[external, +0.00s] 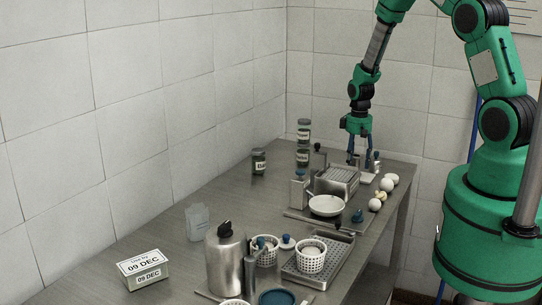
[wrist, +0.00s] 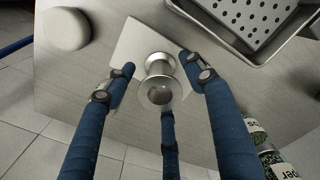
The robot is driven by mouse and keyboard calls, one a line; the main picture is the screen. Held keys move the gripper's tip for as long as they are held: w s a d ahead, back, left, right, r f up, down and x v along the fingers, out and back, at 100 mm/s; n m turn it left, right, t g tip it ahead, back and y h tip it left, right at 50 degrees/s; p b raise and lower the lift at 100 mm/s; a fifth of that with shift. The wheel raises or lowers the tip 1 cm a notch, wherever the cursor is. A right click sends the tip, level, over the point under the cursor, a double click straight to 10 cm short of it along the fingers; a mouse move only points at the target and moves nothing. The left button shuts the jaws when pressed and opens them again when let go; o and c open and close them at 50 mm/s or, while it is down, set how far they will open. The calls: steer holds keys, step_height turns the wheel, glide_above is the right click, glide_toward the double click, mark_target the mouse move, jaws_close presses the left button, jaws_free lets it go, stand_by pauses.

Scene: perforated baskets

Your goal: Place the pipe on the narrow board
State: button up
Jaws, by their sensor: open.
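A shiny metal piece with round flanged ends, seemingly the pipe (wrist: 159,82), stands in the wrist view over a pale flat plate (wrist: 132,45). My gripper (external: 361,162) is low at the far end of the steel table. In the wrist view its blue fingers (wrist: 160,90) are open and spread around the pipe, with gaps at the sides. The pipe cannot be made out in the external view. A thin flat board (external: 296,214) lies under the white bowl; I cannot tell whether it or the pale plate is the narrow board.
A perforated metal tray (wrist: 276,48) is close to the fingers. A white rounded object (wrist: 66,29) lies at upper left. Labelled jars (external: 303,131) stand at the back. A kettle-like steel pot (external: 225,262) and perforated baskets (external: 311,262) stand in front. The left middle table is mostly clear.

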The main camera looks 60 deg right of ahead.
step_height(320, 180, up, 10)
stand_by(0.5)
stand_by(0.6)
steer(key=shift+w+a+r, duration=0.1)
steer(key=shift+a+r, duration=0.1)
steer(key=shift+r, duration=0.1)
steer(key=s+a+r+n+t+h, duration=0.1)
steer(key=s+a+r, duration=0.1)
steer(key=a+r, duration=0.95)
steer(key=s+a+r+n+t, duration=0.1)
steer(key=a+r+t, duration=0.1)
steer(key=a+r, duration=1)
steer(key=s+a+r+t, duration=0.1)
steer(key=s+a+r, duration=0.5)
steer(key=s, duration=0.3)
steer(key=s+a+r+n+t+y, duration=0.1)
steer(key=s+a+r, duration=0.5)
steer(key=s+r, duration=0.2)
steer(key=shift+s+a+r+t, duration=0.15)
steer(key=shift+s+a+t, duration=0.15)
steer(key=shift+s, duration=0.65)
